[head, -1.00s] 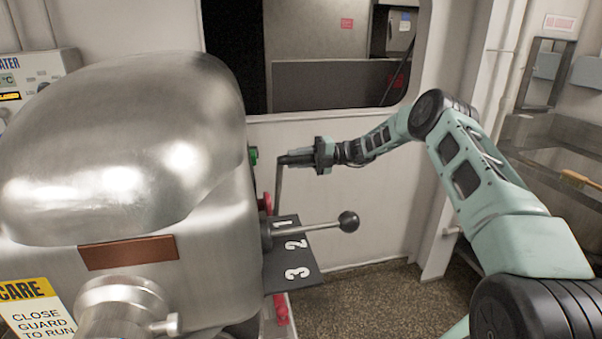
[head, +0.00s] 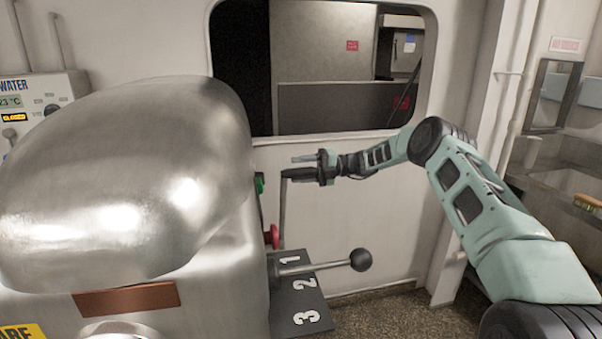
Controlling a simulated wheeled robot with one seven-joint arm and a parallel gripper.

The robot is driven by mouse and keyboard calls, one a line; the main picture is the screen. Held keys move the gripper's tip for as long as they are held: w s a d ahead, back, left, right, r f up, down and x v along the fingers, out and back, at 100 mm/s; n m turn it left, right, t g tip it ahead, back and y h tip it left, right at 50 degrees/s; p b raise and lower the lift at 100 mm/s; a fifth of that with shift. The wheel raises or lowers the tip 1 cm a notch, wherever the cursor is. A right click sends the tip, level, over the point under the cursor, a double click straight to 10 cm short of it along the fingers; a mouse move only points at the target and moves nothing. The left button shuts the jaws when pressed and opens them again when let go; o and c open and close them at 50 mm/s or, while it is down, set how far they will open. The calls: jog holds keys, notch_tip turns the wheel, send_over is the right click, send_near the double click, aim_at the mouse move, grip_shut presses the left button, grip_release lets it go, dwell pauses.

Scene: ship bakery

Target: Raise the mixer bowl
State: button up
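The mixer is a large polished steel machine (head: 120,190) filling the left of the head view. Its bowl is not in view. A thin upright metal rod (head: 283,215) stands at the mixer's right side, with a black horizontal grip (head: 297,173) at its top. My gripper (head: 303,166) points left at this grip. Its upper finger lies above the black grip with a visible gap, so it looks open around the grip. The lower finger is hard to tell from the dark grip.
A ball-ended lever (head: 361,260) sticks out over a plate numbered 1, 2, 3 (head: 305,317), below my gripper. Green (head: 259,184) and red (head: 273,237) buttons sit on the mixer's side. A wall (head: 390,225) with a window stands behind; a sink counter (head: 560,180) is at right.

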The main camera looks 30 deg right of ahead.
jog(key=shift+s+f, duration=0.1)
jog(key=shift+f, duration=0.05)
jog(key=shift+s+d, duration=0.1)
jog(key=shift+d, duration=0.15)
jog(key=b+v, duration=0.5)
jog(key=v, duration=1.1)
jog(key=shift+d, duration=0.35)
jog(key=shift+s, duration=0.1)
